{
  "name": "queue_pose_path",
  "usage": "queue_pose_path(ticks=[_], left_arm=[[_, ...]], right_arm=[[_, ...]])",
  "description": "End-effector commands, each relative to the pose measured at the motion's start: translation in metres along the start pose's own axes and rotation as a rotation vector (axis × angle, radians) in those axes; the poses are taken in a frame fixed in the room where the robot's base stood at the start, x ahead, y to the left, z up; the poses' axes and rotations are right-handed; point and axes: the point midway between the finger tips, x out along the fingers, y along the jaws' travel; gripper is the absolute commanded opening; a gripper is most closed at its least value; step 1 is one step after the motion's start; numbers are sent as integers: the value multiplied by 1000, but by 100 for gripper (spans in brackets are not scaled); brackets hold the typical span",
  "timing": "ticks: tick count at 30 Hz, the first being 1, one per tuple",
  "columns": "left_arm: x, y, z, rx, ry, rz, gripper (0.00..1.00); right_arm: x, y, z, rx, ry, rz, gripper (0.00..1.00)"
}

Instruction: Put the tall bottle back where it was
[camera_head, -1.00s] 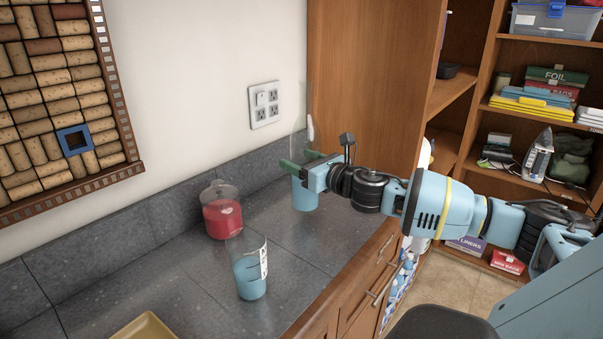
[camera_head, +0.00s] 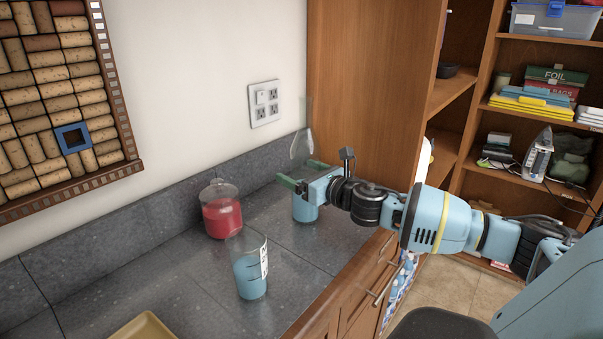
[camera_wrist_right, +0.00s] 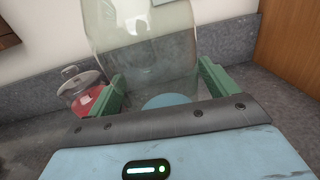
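The tall bottle (camera_head: 305,213) is clear glass with blue liquid in its lower part and a long thin neck. It stands upright on the counter at the back right, beside the wooden cabinet side. My right gripper (camera_head: 298,172) reaches in from the right, with its green fingers spread on either side of the bottle. In the right wrist view the bottle (camera_wrist_right: 145,45) rises between the two fingers, which look apart from the glass. The gripper and fingers hide part of the bottle's middle. My left gripper is not in view.
A lidded jar of red liquid (camera_head: 221,215) and a clear beaker of blue liquid (camera_head: 250,275) stand on the grey counter (camera_head: 180,290) to the left. A yellowish tray (camera_head: 145,328) shows at the front. The wall with outlets (camera_head: 265,103) is behind.

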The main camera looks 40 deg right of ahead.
Motion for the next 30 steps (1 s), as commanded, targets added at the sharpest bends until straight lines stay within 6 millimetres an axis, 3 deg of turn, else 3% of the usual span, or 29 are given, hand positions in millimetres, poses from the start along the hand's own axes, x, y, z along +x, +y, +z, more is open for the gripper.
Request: queue_pose_path(ticks=[8, 22, 30], left_arm=[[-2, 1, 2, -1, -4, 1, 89], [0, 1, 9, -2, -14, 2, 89], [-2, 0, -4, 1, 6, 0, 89]], right_arm=[[-2, 0, 2, 0, 1, -1, 85], [-31, 1, 0, -3, 5, 2, 85], [-47, 0, 2, 1, 3, 0, 85]])
